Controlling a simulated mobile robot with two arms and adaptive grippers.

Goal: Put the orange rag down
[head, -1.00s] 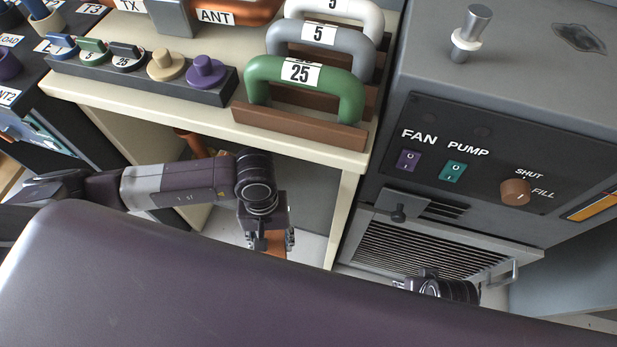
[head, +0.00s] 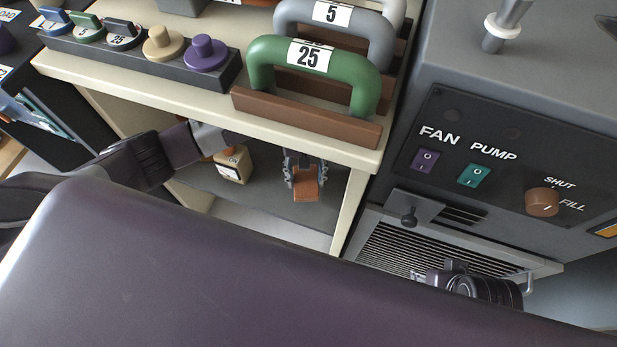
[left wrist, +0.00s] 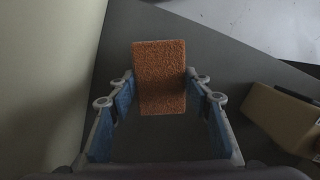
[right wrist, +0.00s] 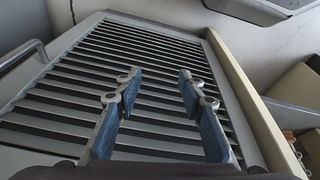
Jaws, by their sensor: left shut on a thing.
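The orange rag (head: 306,186) looks like a flat, rough orange block. It is between the fingertips of my left gripper (head: 302,172), under the cream bench top and over the dark grey shelf (head: 258,203). In the left wrist view the rag (left wrist: 160,62) sticks out past the fingertips (left wrist: 160,85), with dark shelf behind it. I cannot tell whether it touches the shelf. My right gripper (right wrist: 156,78) is open and empty in front of a slatted grille (right wrist: 150,50).
A tan box (head: 236,166) stands on the shelf left of the rag. The cream bench top (head: 160,93) overhangs the shelf. A green handle marked 25 (head: 262,62) stands above. The grey cabinet (head: 450,130) is to the right. Some shelf around the rag is bare.

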